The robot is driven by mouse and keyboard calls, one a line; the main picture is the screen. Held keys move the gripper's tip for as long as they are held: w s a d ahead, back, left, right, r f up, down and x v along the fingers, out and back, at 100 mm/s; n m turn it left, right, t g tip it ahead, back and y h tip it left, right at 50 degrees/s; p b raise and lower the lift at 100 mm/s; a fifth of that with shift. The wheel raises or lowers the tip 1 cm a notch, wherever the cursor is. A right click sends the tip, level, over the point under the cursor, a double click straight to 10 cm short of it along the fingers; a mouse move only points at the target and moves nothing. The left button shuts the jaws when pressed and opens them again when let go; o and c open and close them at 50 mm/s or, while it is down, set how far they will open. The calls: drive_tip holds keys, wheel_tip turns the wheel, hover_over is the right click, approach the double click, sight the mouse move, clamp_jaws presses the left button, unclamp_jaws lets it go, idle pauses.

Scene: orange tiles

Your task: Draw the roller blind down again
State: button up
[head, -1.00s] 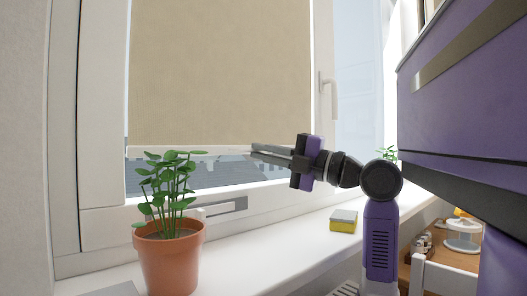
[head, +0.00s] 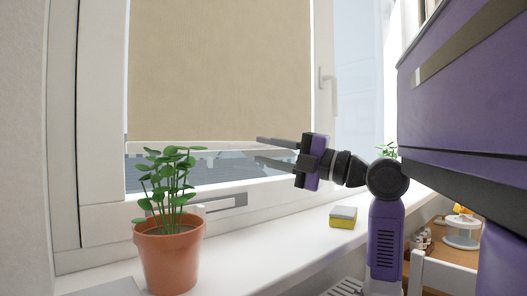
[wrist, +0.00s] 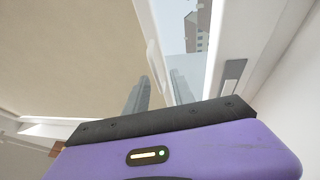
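The beige roller blind (head: 220,70) covers most of the window pane in the head view. Its pale bottom bar (head: 195,146) hangs level, with a strip of glass and grey buildings showing below it. My gripper (head: 260,150) is open at the right part of the bar, one finger above and one below the bar's line in the picture. I cannot tell whether the fingers touch the bar.
A potted plant (head: 168,255) stands on the white sill (head: 270,240) at the left, below the blind. A yellow and grey sponge (head: 343,217) lies on the sill below my arm. The window handle (head: 328,90) is on the frame at right.

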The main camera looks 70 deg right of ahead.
drive_tip(key=v, duration=0.6)
drive_tip(key=shift+s+p, duration=0.35)
drive_tip(key=shift+f, duration=0.1)
